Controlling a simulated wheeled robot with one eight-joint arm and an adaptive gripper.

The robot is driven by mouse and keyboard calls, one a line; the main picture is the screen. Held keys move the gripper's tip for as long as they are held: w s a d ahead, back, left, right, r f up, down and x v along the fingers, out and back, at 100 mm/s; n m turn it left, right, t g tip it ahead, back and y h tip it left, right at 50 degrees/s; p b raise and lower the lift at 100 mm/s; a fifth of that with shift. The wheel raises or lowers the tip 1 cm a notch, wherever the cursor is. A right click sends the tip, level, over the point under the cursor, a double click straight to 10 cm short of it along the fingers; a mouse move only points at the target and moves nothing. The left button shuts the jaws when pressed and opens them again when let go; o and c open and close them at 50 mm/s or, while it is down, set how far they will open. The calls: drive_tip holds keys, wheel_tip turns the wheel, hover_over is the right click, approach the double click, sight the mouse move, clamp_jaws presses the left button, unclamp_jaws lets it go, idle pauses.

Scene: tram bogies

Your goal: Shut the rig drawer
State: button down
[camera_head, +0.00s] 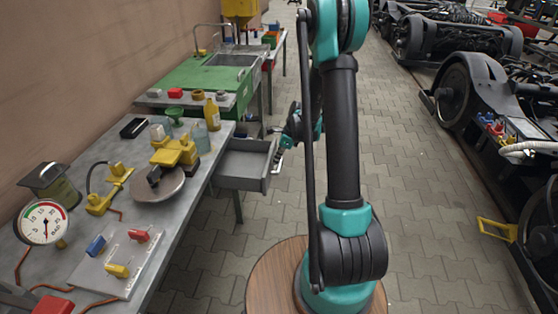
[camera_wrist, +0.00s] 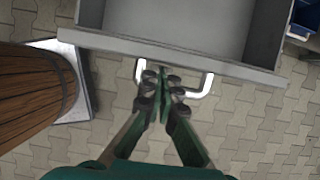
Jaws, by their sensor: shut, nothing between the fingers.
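The rig drawer (camera_head: 243,163) is a grey open-topped drawer that sticks out from under the grey workbench. It looks empty. In the wrist view its grey front (camera_wrist: 230,68) runs across the top, with a white bar handle (camera_wrist: 208,84) below it. My gripper (camera_wrist: 161,79) is shut with nothing between its fingers. Its fingertips are close to the drawer front, between the two ends of the handle; I cannot tell whether they touch. In the head view my gripper (camera_head: 279,158) is small and partly hidden, just right of the drawer front.
The workbench (camera_head: 205,165) holds a gauge (camera_head: 42,222), a yellow device (camera_head: 175,150), bottles and coloured blocks. A green sink unit (camera_head: 195,78) stands behind it. A wooden barrel (camera_wrist: 30,90) stands left in the wrist view.

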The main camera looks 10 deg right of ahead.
drive_tip(key=shift+a, duration=0.15)
drive_tip(key=w+a, duration=0.2)
drive_tip(key=a, duration=0.3)
drive_tip(key=w+a, duration=0.1)
drive_tip(key=a, duration=0.5)
drive_tip(key=w+a, duration=0.2)
drive_tip(key=a, duration=0.4)
drive_tip(key=shift+w, duration=0.3)
